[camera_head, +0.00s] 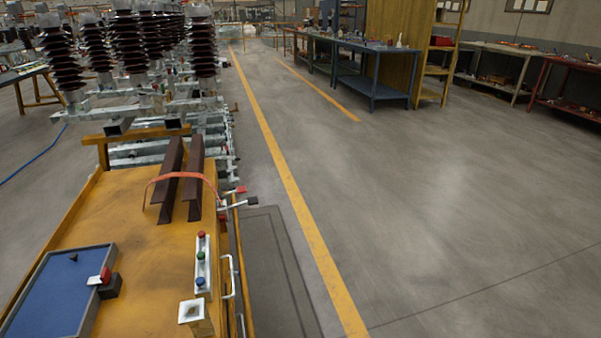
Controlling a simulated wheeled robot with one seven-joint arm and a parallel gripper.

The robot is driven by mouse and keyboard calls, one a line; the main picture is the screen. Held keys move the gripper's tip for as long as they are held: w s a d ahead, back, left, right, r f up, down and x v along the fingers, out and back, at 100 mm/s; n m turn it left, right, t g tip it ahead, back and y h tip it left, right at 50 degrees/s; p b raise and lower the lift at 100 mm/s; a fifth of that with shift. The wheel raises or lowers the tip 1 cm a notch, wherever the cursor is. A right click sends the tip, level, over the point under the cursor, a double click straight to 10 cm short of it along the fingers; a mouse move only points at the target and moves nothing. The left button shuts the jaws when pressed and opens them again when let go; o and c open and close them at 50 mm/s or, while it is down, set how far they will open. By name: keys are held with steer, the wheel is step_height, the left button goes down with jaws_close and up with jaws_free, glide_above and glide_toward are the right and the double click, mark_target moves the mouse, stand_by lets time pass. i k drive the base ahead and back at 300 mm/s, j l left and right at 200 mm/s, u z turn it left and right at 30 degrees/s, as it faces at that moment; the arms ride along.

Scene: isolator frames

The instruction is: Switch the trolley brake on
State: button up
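An orange trolley (125,225) fills the lower left of the head view. A metal strip on its top carries a red button (201,236), a green button (200,255) and a blue button (200,283). A small black block with a red and white part (104,279) sits at the right edge of a blue panel (58,290). A small lever-like fitting with a red end (240,191) sticks out at the trolley's far right side. I cannot tell which of these is the brake or how it is set. My gripper is not in view.
Brown steel profiles (171,172) under a red strap lie at the trolley's far end. Racks with dark ribbed insulators (128,45) stand beyond. A grey mat (262,260) lies right of the trolley. The floor (440,200) beyond the yellow line is clear up to the workbenches (372,55).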

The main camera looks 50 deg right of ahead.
mark_target(240, 189)
steer(key=l, duration=0.65)
steer(key=i+l+z, duration=0.15)
steer(key=l, duration=1.15)
steer(key=i+l+u, duration=0.1)
steer(key=i+l, duration=0.2)
steer(key=i+l+u, duration=0.15)
steer(key=i+l, duration=0.15)
steer(key=i+l+u, duration=0.1)
steer(key=i+l, duration=0.15)
steer(key=l, duration=0.15)
steer(key=i+l+u, duration=0.15)
steer(key=l, duration=0.25)
steer(key=i+l+u, duration=0.1)
steer(key=i+l, duration=0.25)
steer(key=i+l+u, duration=0.15)
steer(key=l, duration=0.35)
steer(key=i, duration=0.05)
